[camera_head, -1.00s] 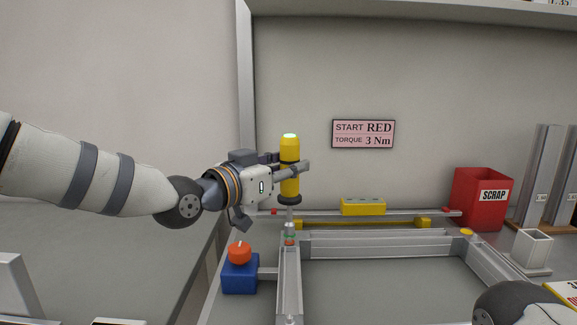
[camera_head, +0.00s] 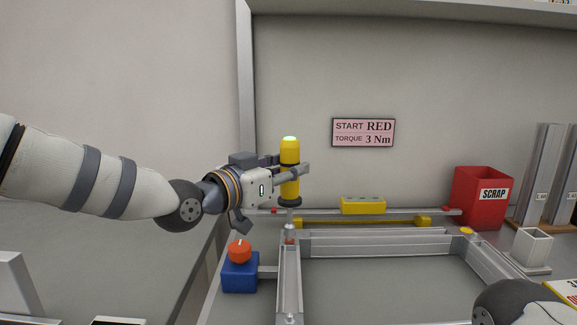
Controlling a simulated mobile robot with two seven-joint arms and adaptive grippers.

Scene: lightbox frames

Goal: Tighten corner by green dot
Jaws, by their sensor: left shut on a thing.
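My left gripper (camera_head: 297,172) is shut around a yellow power driver (camera_head: 290,188), held upright with its bit pointing down. The driver's top glows pale green. Its bit is over the far left corner (camera_head: 289,234) of the metal frame (camera_head: 375,244) and seems to touch it. The small coloured mark at that corner is partly hidden by the bit, so I cannot tell clearly which dot it is. The frame's far right corner carries a yellow dot (camera_head: 466,231). My right gripper is out of view.
A blue box with a red knob (camera_head: 239,252) sits left of the frame. A yellow block (camera_head: 363,205) lies behind it. A red scrap bin (camera_head: 481,198) and a white cup (camera_head: 531,247) stand at right. A wall sign (camera_head: 363,133) reads START RED, TORQUE 3 Nm.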

